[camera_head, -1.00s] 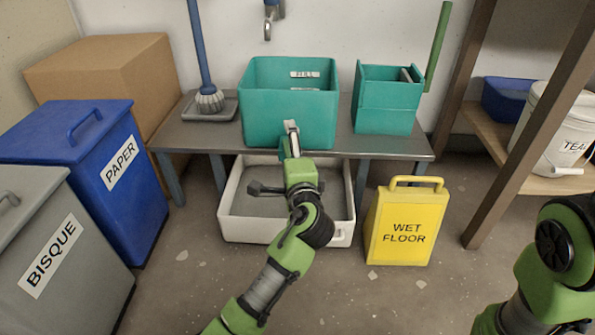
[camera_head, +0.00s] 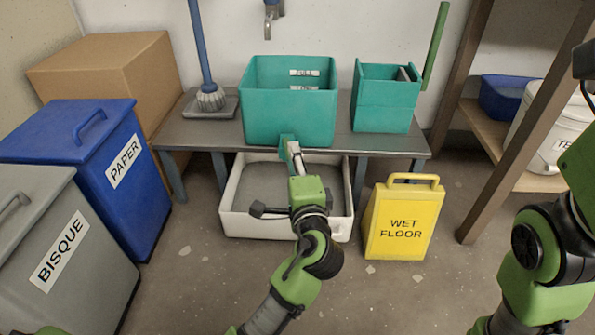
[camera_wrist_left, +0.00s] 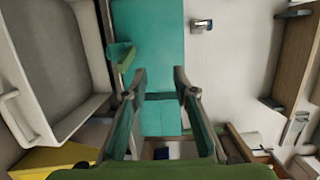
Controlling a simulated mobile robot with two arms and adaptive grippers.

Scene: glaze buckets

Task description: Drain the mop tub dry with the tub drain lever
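The teal mop tub (camera_head: 288,118) stands on the grey bench, with a FULL label and another label on its inner wall. I cannot tell how much liquid is inside. A small dark teal part (camera_head: 286,143) sits low at its front, and a green-teal part (camera_wrist_left: 122,62) projects from the tub in the left wrist view. I cannot tell whether either is the drain lever. My left gripper (camera_head: 294,152) is just in front of the tub's lower front. In the left wrist view its fingers (camera_wrist_left: 163,92) are apart, with nothing held between them. My right gripper is out of view.
A white basin (camera_head: 232,210) is on the floor under the bench (camera_head: 190,133). A yellow WET FLOOR sign (camera_head: 402,222) stands to its right. A smaller teal box (camera_head: 385,105) and a mop (camera_head: 208,95) flank the tub. Bins (camera_head: 115,165) stand at left, shelving (camera_head: 510,150) at right.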

